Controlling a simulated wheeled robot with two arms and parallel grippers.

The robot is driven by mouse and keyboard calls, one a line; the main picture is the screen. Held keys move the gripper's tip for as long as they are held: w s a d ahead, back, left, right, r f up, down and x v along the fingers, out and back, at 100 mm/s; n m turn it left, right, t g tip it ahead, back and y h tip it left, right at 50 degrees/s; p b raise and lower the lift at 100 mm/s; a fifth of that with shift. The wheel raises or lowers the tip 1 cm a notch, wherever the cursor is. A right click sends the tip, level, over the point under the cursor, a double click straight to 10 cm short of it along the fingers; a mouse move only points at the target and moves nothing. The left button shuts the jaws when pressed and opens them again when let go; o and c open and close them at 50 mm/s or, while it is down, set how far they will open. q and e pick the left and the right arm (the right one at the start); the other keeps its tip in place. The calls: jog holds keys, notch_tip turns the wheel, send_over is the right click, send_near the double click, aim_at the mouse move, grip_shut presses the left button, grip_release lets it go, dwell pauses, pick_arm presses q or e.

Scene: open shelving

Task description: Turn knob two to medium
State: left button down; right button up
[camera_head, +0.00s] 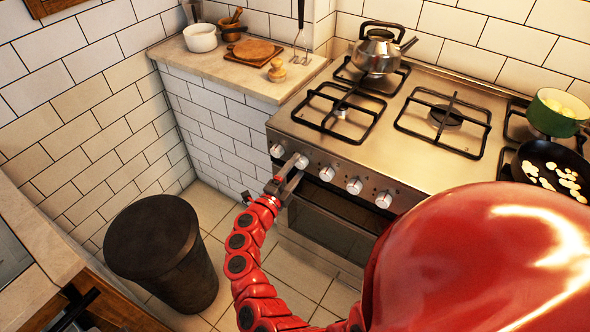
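The stove (400,140) has a row of silver knobs along its front panel. Knob two (301,161), counted from the left, sits between the first knob (277,150) and the third knob (327,173). The fingers partly cover the space just below that knob. I cannot tell whether they touch or grip it, nor which setting the knob shows.
The oven door (330,222) and its handle lie just below the gripper. A kettle (380,50), a green pot (556,112) and a black pan (530,172) stand on the stove. A dark bin (160,250) stands left of my arm. Tiled floor is free between bin and stove.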

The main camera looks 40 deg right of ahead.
jog(key=shift+a, duration=0.1)
jog(key=b+v, duration=0.1)
jog(key=v, duration=1.6)
jog(key=shift+a, duration=0.1)
